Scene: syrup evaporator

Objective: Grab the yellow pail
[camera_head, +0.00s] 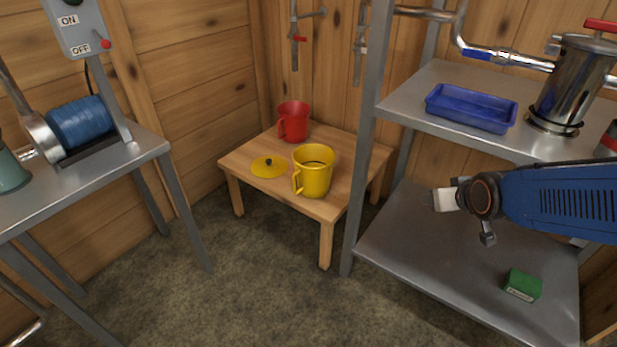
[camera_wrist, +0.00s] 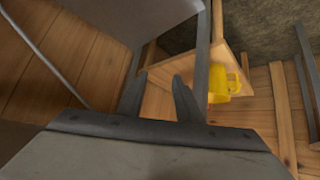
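The yellow pail (camera_head: 314,176) stands upright on a low wooden table, near its front right, with its handle toward the left front. In the wrist view the yellow pail (camera_wrist: 217,84) shows right of my fingers, partly cut off by a grey post. My gripper (camera_wrist: 158,92) has its two dark fingers apart with nothing between them. It is away from the pail, to its right in the head view, where my blue arm comes in from the right edge beside the metal shelf unit.
The low table (camera_head: 240,153) also bears a red pail (camera_head: 293,121) and a yellow lid (camera_head: 269,167). A grey shelf post (camera_head: 361,150) rises between my arm and the table. A blue tray (camera_head: 471,107) and metal canister (camera_head: 572,85) are on the upper shelf; a green box (camera_head: 523,285) lies below.

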